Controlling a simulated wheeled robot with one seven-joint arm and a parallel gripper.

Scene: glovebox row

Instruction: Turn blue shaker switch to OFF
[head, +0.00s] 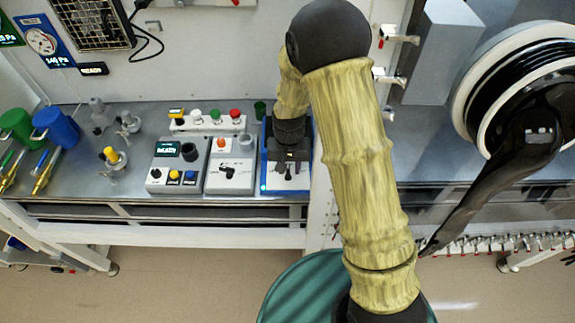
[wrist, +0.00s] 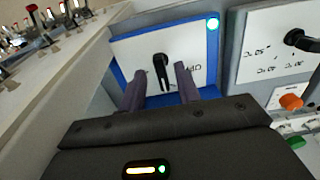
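The blue shaker (head: 264,180) is a blue-edged box with a light front panel, at the right end of the row of devices in the head view. In the wrist view, the blue shaker (wrist: 122,56) shows a black switch (wrist: 161,72) with a long handle pointing toward the bottom of the picture. My gripper (wrist: 160,80) is open, one finger on each side of the switch handle; contact cannot be told. In the head view, my gripper (head: 289,170) covers much of the panel.
A grey device with a black knob (head: 228,170) stands left of the shaker, with a grey box with a dark display (head: 167,149) beyond it. A strip of coloured buttons (head: 208,123) is behind them. A white post (head: 319,195) stands close to the shaker's right.

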